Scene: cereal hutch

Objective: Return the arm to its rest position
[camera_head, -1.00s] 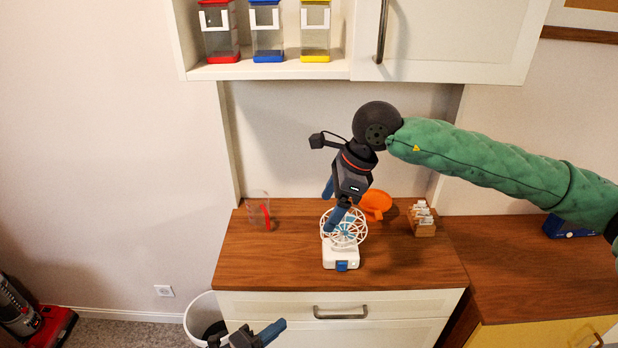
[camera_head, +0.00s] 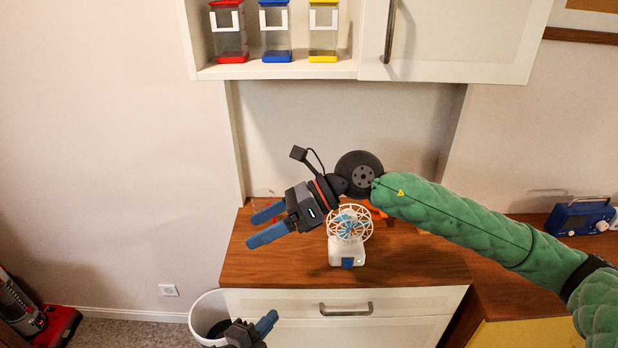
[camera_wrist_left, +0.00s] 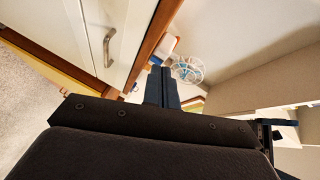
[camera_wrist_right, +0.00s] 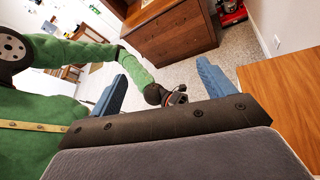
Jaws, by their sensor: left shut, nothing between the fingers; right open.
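My right arm, in a green quilted sleeve, reaches in from the right of the head view. Its gripper (camera_head: 258,224) has two blue fingers spread apart and empty, above the left part of the wooden counter (camera_head: 400,262). The right wrist view shows the same fingers (camera_wrist_right: 160,88) wide apart with nothing between them. My left gripper (camera_head: 268,325) is low in the head view, in front of the drawers; only its tip end shows. In the left wrist view its fingers (camera_wrist_left: 162,86) are together and empty.
A small white fan (camera_head: 350,228) stands on the counter close beside my right gripper. An open shelf (camera_head: 280,70) holds red, blue and yellow-lidded containers above. A white bin (camera_head: 208,312) stands on the floor at left. A blue radio (camera_head: 578,217) sits at right.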

